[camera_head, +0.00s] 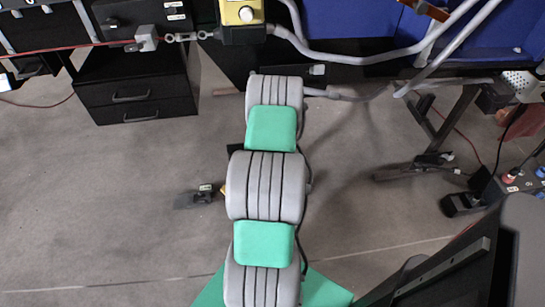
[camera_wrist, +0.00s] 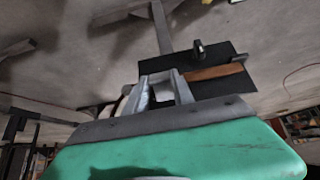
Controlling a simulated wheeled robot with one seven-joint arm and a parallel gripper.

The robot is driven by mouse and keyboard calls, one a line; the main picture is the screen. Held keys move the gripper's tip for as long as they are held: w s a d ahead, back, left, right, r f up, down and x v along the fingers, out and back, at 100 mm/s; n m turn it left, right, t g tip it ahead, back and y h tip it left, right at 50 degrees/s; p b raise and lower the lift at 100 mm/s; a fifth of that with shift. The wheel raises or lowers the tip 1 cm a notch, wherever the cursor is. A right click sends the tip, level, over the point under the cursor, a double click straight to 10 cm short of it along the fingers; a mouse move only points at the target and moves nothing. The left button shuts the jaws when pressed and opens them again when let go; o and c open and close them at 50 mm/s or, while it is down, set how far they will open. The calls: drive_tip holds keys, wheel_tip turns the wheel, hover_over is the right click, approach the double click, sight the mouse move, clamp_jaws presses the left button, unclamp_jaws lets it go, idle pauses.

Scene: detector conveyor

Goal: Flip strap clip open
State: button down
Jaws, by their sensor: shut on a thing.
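In the wrist view, my gripper (camera_wrist: 165,88) shows as two grey fingers beyond a green pad. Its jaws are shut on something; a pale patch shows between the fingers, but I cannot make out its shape. A black flat piece (camera_wrist: 212,62) with a brown strip (camera_wrist: 215,72) and a small dark upright part (camera_wrist: 198,50) lies just beyond the fingers. I cannot tell which part is the strap clip. In the head view, my arm hides my gripper. A small black piece (camera_head: 193,199) with a pale label shows left of my arm.
A black drawer unit (camera_head: 135,90) stands at upper left. A yellow control box (camera_head: 241,12) with a white button is at top centre. Grey tubes (camera_head: 350,57) cross the upper right, near a black stand (camera_head: 435,135). Grey floor (camera_head: 110,210) is clear at left.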

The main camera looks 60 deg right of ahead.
drive_tip(key=shift+s+f, duration=0.1)
drive_tip(key=c, duration=1.1)
unclamp_jaws()
drive_tip(key=s+a+r, duration=0.1)
drive_tip(key=s+a, duration=0.5)
drive_tip(key=a, duration=0.1)
drive_tip(key=s+a+r+p, duration=0.1)
drive_tip(key=s+a, duration=0.2)
drive_tip(key=shift+a+r, duration=0.15)
drive_tip(key=shift+r, duration=0.15)
